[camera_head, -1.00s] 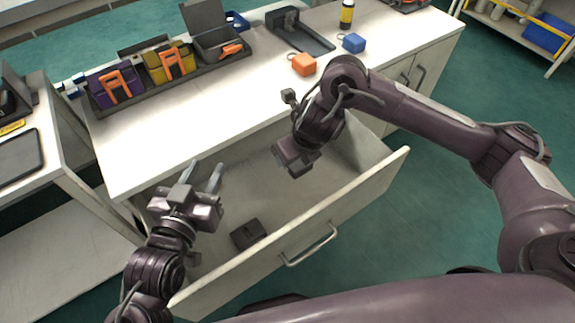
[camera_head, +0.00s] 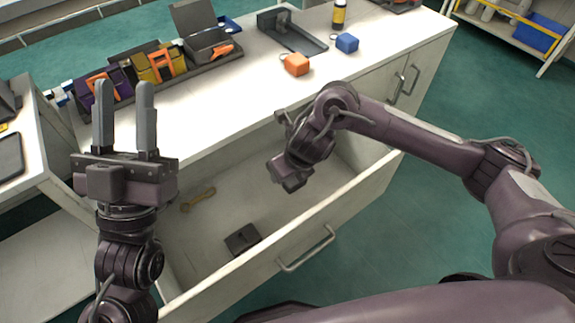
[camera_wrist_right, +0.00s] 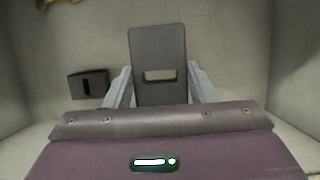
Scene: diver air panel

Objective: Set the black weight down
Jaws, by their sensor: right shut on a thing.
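The black weight (camera_wrist_right: 158,50), a dark slab with a slot, is held between the two fingers of my right gripper (camera_wrist_right: 160,85) in the right wrist view. The drawer's pale floor shows around it; I cannot tell whether it touches. In the head view my right gripper (camera_head: 290,180) is low inside the open drawer (camera_head: 290,247), its fingers mostly hidden. A second dark slotted block (camera_head: 242,238) lies on the drawer floor; it also shows in the right wrist view (camera_wrist_right: 88,83). My left gripper (camera_head: 124,90) is open and empty, fingers pointing up, left of the drawer.
A brass-coloured tool (camera_head: 198,200) lies in the drawer.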

